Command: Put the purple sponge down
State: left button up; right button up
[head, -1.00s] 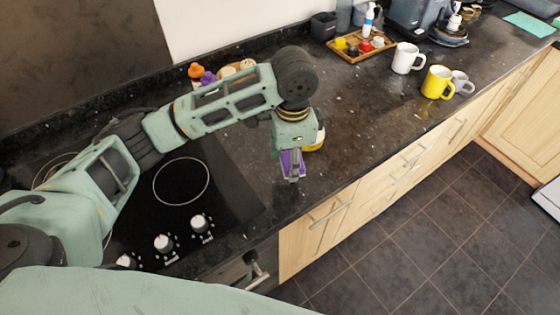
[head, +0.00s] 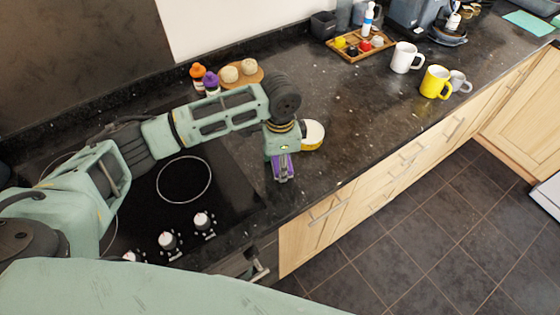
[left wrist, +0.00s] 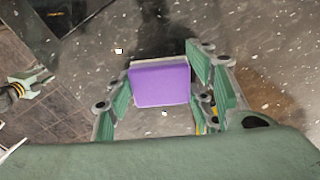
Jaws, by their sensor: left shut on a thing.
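The purple sponge (head: 281,168) is between the fingers of my left gripper (head: 284,173), over the dark granite counter (head: 345,140) near its front edge, right of the hob. The left wrist view shows the sponge's flat purple face (left wrist: 160,84) between both fingers, with speckled granite beyond it. My left gripper is shut on it and points down. I cannot tell whether the sponge touches the counter. My right gripper does not show in the head view; a green and black part at the left of the wrist view (left wrist: 30,85) looks like it, with its fingers unclear.
A round yellow and white thing (head: 313,134) stands close behind my left gripper. The black hob (head: 184,181) is to the left. Two small bottles (head: 205,80) and a round wooden board (head: 240,76) are at the back. Mugs (head: 435,82) stand right. Counter between is clear.

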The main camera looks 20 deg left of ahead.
pick_arm(q)
jog(key=o, duration=1.5)
jog(key=shift+o, duration=0.2)
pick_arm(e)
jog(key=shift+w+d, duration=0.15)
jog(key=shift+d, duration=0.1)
pick_arm(q)
jog(key=shift+r, duration=0.2)
notch_tip(320, 180, up, 12)
jog(key=b, duration=0.2)
jog(key=shift+b, duration=0.4)
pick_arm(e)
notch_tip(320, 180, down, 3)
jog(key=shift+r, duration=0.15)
pick_arm(q)
jog(key=shift+f, duration=0.1)
